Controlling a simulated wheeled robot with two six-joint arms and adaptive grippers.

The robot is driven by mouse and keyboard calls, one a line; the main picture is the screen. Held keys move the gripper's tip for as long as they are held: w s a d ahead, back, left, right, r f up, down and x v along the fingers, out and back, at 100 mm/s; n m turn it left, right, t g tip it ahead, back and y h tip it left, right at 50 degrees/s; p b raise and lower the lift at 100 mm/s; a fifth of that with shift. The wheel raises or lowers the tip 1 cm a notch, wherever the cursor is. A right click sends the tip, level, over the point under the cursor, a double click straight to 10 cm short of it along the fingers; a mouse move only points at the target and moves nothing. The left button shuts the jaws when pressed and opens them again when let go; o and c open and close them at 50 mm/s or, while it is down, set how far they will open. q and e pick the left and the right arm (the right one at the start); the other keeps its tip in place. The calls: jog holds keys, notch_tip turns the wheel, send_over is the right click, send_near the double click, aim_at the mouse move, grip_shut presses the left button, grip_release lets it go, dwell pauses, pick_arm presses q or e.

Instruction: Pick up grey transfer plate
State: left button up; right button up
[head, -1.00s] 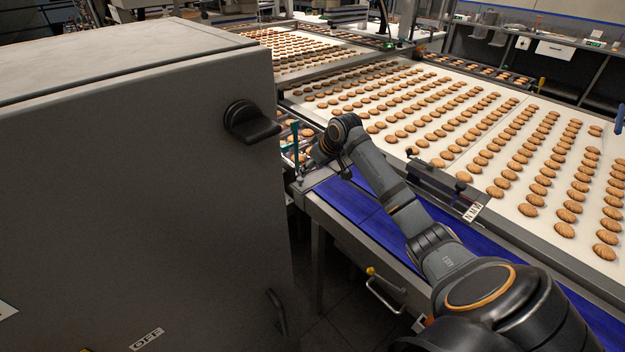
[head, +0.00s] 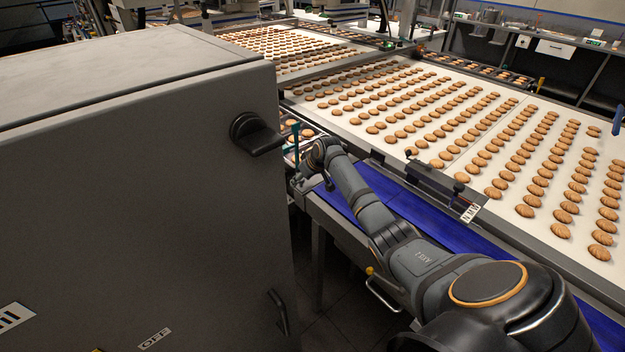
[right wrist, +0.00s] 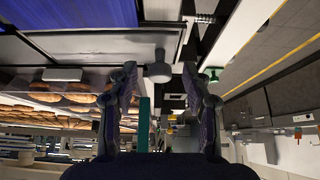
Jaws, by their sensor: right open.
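A flat grey plate (right wrist: 95,43), which looks like the grey transfer plate, shows in the right wrist view beside the blue belt's end. My right gripper (right wrist: 159,82) is open, one finger on each side of the knob in that view. I cannot tell whether the fingers touch it. In the head view, my right arm reaches over the blue belt to its far end, and its wrist hides most of the gripper and plate. My left gripper is not in view.
A large grey cabinet (head: 130,200) with a black handle fills the left. The blue belt (head: 430,205) runs beside a white conveyor (head: 505,125) covered with rows of biscuits. A teal upright (head: 295,137) stands close to my right wrist, near more biscuits.

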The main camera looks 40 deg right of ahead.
jog(key=shift+c, duration=0.4)
jog(key=shift+s, duration=0.1)
jog(key=shift+c, duration=1.2)
grip_shut()
jog(key=shift+r, duration=0.3)
notch_tip(320, 180, up, 2)
jog(key=shift+r+b, duration=0.2)
jog(key=shift+b, duration=0.65)
jog(key=s+a+r+b, duration=0.2)
jog(key=s+a+r, duration=0.6)
jog(key=s+r, duration=0.2)
jog(key=shift+s+a, duration=0.35)
jog(key=shift+s, duration=0.05)
